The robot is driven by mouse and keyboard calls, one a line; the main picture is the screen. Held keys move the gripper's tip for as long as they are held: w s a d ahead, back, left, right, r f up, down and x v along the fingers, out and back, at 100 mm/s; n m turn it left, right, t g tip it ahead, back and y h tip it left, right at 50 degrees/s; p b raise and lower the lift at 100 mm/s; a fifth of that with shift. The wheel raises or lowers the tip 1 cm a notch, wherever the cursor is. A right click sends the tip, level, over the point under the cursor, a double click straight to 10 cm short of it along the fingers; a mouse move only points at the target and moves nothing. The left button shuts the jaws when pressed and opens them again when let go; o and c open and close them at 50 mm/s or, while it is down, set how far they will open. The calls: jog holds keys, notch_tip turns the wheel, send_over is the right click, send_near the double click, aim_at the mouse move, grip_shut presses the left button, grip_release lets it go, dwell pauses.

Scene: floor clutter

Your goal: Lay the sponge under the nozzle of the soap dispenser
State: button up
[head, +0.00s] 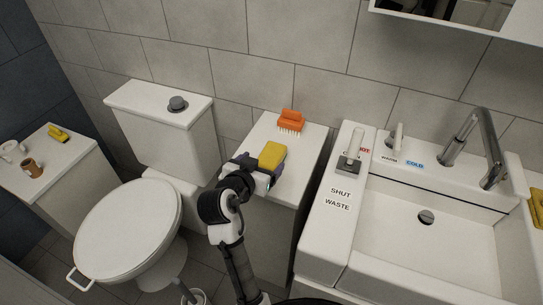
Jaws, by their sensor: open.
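A yellow sponge-like block (272,154) shows at my gripper, above the white cabinet top beside the toilet. My gripper (263,167) is open at the near side of the block. I cannot tell whether its fingers stand around the block or only beside it, and the arm hides part of the cabinet top. No soap dispenser shows clearly. A pale upright fitting with a metal foot (350,157) stands on the basin's left ledge, and a small spouted fitting (397,138) stands at the basin's back; either could be it.
An orange brush (290,121) lies behind the block. The toilet (135,215) is at left, the basin (430,255) with tall taps (488,150) at right. A left counter (70,163) holds a brown mug (33,168) and a yellow item (58,133). Another yellow item (537,208) is at the right edge.

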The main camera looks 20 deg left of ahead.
aim_at(271, 154)
jog(key=p+x, duration=0.1)
jog(key=x, duration=0.2)
jog(key=p+x, duration=0.1)
jog(key=x, duration=0.1)
jog(key=shift+w+d+r, duration=0.1)
jog(key=shift+w+d, duration=0.15)
jog(key=shift+w, duration=0.2)
jog(key=shift+w+f, duration=0.3)
jog(key=shift+w, duration=0.1)
jog(key=c, duration=1.1)
jog(key=shift+r, duration=0.1)
notch_tip(271, 154, up, 20)
jog(key=shift+f+b, duration=0.1)
jog(key=shift+b, duration=0.65)
